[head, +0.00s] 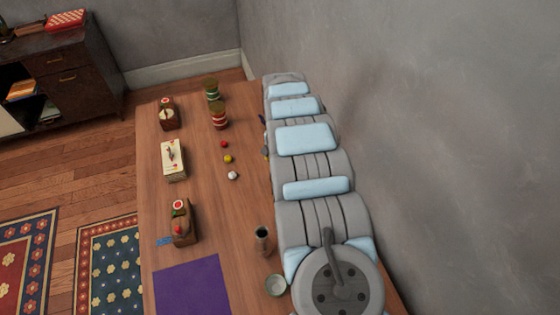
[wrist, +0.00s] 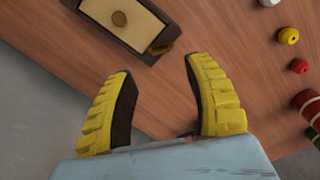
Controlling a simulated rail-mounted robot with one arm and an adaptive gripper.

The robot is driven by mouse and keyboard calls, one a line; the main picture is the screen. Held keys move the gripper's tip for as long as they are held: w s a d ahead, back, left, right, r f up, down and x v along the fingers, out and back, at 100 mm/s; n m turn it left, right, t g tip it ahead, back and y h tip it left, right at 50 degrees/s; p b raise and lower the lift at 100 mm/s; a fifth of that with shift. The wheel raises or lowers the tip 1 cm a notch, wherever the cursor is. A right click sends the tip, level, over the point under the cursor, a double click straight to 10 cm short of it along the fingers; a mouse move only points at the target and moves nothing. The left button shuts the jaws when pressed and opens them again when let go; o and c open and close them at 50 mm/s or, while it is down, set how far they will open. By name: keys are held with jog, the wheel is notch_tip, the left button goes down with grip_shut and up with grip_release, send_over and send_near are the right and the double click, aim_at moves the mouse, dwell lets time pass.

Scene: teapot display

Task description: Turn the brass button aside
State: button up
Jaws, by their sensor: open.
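My gripper (wrist: 162,78) is open and empty in the wrist view, its two yellow-padded fingers wide apart. Beyond the fingertips, at the top, is a dark-framed box (wrist: 167,9) with a cream panel, cut off by the frame edge. A second brass-coloured piece (wrist: 160,47) is at the box's near corner. The fingers are apart from both. In the head view a cream-topped box (head: 174,174) stands mid-table; I cannot tell whether it is the same box. My gripper's fingers cannot be made out there.
Small red, yellow (head: 228,158) and white beads lie mid-table. Two striped jars (head: 219,117) stand behind them. Brown boxes stand at the back (head: 169,120) and front (head: 183,236) left. A purple mat (head: 193,289), dark vase (head: 263,240) and pale cup (head: 276,286) are in front.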

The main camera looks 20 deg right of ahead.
jog(key=shift+r, duration=2.55)
